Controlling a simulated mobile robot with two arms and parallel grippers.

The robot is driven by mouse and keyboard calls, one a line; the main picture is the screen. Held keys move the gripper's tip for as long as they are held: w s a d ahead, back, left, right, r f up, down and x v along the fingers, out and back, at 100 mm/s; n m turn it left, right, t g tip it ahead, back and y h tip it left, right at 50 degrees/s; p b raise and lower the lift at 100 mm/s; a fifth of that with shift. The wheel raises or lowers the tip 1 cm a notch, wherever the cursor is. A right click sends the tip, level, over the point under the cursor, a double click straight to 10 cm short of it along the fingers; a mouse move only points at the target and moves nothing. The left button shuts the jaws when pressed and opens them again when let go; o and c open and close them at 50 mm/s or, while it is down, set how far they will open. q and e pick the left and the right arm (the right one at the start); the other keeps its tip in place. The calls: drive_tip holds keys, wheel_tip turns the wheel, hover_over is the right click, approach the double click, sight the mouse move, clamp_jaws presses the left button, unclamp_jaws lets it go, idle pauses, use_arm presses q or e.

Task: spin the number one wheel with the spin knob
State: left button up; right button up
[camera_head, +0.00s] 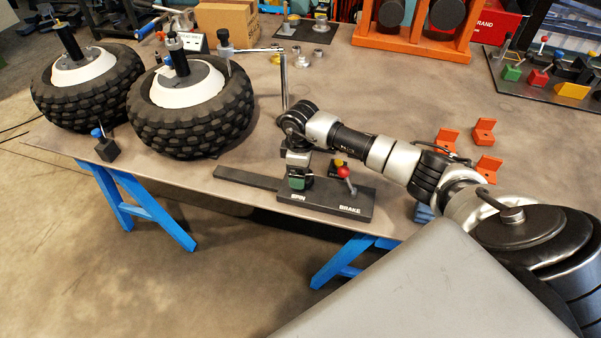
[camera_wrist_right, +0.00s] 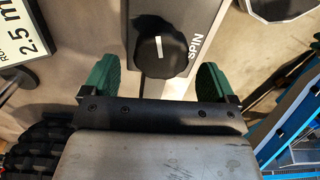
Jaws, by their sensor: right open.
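A dark control board (camera_head: 325,207) labelled SPIN and BRAKE lies at the table's front edge. The spin knob (camera_wrist_right: 162,52), black with a white line, sits by the SPIN label; in the head view my gripper hides it. My right gripper (camera_head: 297,179) is above the SPIN end. In the right wrist view its green fingers (camera_wrist_right: 157,80) are open, one on each side of the knob with gaps. Two knobbly tyred wheels stand on the table, a near one (camera_head: 190,128) and a far-left one (camera_head: 70,100). I cannot read which is number one. My left gripper is out of view.
A brake lever with a red ball (camera_head: 343,171) stands on the board right of my gripper. A thin metal post (camera_head: 284,82) rises behind it. Orange blocks (camera_head: 446,139) lie to the right.

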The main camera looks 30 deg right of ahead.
wheel_tip(320, 180, up, 9)
drive_tip(key=b, duration=0.1)
drive_tip(key=shift+f, duration=0.15)
idle(0.4)
